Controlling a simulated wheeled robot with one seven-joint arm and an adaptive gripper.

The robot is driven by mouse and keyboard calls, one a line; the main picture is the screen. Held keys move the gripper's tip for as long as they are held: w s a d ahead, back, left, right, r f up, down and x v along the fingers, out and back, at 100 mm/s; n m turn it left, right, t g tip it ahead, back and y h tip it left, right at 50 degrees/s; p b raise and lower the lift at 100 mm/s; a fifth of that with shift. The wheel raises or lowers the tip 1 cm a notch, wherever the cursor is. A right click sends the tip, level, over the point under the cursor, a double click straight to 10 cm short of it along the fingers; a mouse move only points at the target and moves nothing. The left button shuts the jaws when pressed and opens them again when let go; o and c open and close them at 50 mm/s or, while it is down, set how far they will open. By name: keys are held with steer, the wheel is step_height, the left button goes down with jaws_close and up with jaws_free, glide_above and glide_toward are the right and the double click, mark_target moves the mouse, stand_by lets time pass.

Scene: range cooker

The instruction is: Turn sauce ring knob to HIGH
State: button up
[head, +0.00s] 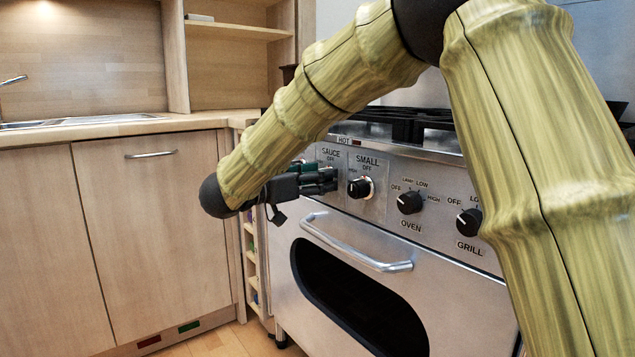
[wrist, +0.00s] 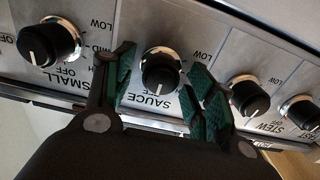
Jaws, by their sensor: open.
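The sauce knob (wrist: 160,72) is black with a silver collar, and its label reads upside down in the wrist view. My gripper (wrist: 163,68) is open, with one green-padded finger on each side of this knob. Gaps show between the knob and both fingers, so they do not appear to grip it.
The small ring knob (wrist: 48,42) and the stew knob (wrist: 247,95) flank the sauce knob closely. The oven knob (head: 410,202) and grill knob (head: 468,222) sit further right. The oven door handle (head: 355,245) juts out below the panel.

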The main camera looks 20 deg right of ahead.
steer(key=c, duration=1)
